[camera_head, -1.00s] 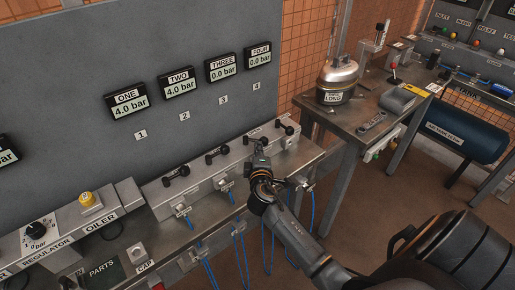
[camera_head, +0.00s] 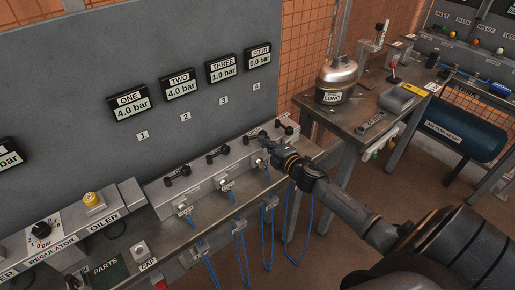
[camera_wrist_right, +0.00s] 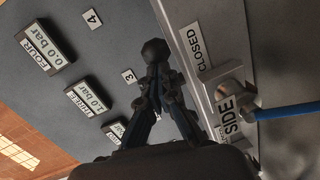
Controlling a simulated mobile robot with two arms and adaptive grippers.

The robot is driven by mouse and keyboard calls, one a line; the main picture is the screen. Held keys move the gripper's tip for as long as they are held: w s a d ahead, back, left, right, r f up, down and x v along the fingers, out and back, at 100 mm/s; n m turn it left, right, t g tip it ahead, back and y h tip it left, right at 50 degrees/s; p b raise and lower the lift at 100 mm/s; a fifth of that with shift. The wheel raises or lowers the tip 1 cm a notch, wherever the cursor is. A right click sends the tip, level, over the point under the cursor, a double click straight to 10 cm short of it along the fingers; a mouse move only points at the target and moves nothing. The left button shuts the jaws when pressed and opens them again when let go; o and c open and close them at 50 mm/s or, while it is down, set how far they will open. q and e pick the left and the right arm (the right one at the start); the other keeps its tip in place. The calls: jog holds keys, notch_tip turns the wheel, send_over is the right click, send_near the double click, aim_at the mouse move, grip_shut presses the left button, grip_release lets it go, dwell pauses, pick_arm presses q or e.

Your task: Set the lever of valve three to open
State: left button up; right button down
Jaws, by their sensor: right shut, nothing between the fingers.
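Valve three sits third along the grey manifold (camera_head: 200,178), under the gauge THREE (camera_head: 222,70), which reads 1.0 bar. Its lever has a black ball knob (camera_wrist_right: 155,50), seen in the right wrist view just beyond the fingertips. My right gripper (camera_head: 264,142) is at this valve; in the right wrist view its fingers (camera_wrist_right: 157,85) are shut with nothing between them, at or very near the knob. I cannot tell whether they touch. A CLOSED label (camera_wrist_right: 195,48) shows on the manifold. The gripper partly hides the lever, so its exact angle is unclear. My left gripper is not in view.
Levers one (camera_head: 177,175), two (camera_head: 217,156) and four (camera_head: 287,126) stand along the same manifold. Blue hoses (camera_head: 240,255) hang in front. Gauges ONE (camera_head: 130,104) and TWO (camera_head: 180,84) read 4.0 bar, FOUR (camera_head: 259,58) 0.0 bar. A table with a metal tank (camera_head: 336,78) stands right.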

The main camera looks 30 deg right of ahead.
jog(key=shift+w+d+n+y+b, duration=0.35)
jog(key=shift+w+d+n+y, duration=0.35)
jog(key=shift+y, duration=0.4)
